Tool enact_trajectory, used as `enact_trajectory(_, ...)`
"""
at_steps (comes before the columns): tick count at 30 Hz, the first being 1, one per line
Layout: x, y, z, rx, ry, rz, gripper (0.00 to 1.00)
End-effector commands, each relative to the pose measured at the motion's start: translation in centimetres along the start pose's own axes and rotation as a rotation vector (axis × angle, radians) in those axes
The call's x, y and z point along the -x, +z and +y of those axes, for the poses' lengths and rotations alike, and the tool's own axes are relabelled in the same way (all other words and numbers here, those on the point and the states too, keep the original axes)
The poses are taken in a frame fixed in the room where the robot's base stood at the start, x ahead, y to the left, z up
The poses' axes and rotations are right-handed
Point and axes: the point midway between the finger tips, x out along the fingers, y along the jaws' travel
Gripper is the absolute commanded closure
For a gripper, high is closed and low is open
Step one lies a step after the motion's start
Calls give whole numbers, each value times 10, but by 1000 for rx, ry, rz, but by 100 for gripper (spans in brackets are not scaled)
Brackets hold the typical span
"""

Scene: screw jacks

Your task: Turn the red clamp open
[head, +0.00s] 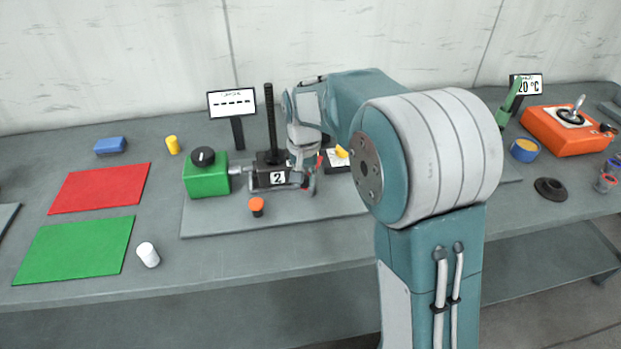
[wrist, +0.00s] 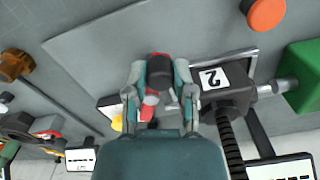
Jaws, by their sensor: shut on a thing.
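The red clamp shows as a red piece (wrist: 149,104) between my fingers in the wrist view, with a dark round part in front of it. In the head view only small bits of red show beside my gripper (head: 303,180), which hides most of the clamp. My gripper (wrist: 160,72) points down at the right side of the screw jack and is shut on the clamp. The black jack block (head: 266,174), marked 2, has a tall threaded spindle (head: 270,118). It also shows in the wrist view (wrist: 228,100). How far the clamp is turned cannot be told.
A green box (head: 207,181) with a black knob joins the jack's left side. An orange button (head: 257,206) stands in front. A display (head: 232,104) stands behind. Red and green mats (head: 98,188) lie left. An orange joystick box (head: 566,131) stands far right.

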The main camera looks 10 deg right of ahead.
Motion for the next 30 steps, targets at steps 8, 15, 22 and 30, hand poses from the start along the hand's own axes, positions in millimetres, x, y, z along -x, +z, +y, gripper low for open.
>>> enact_trajectory(8,-1,-2,-10,-176,0,-3,100)
enact_trajectory(15,-1,-5,-14,-257,0,-4,100)
enact_trajectory(22,-1,-5,-16,-281,-1,-3,100)
enact_trajectory(30,-1,-6,-16,-282,-2,-3,100)
